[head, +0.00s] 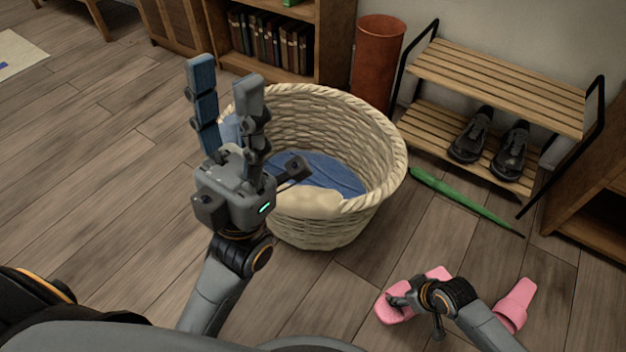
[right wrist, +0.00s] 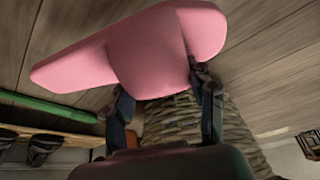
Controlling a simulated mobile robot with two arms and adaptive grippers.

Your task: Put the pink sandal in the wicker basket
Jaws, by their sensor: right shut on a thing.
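Two pink sandals are at the lower right of the head view. My right gripper (head: 402,298) is shut on the left pink sandal (head: 433,273); this sandal (right wrist: 150,48) fills the upper part of the right wrist view, between the fingers (right wrist: 163,98). I cannot tell whether it touches the floor. The other pink sandal (head: 516,303) lies on the floor to the right, partly behind my right arm. The wicker basket (head: 385,150) stands upright in the middle, holding blue and cream cloth. My left gripper (head: 224,75) is open and empty, in front of the basket's left side.
A green closed umbrella (head: 465,200) lies on the floor right of the basket. A slatted rack (head: 490,85) with black shoes (head: 472,137) stands behind it. A red-brown bin (head: 377,65) and a bookcase (head: 333,40) are at the back.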

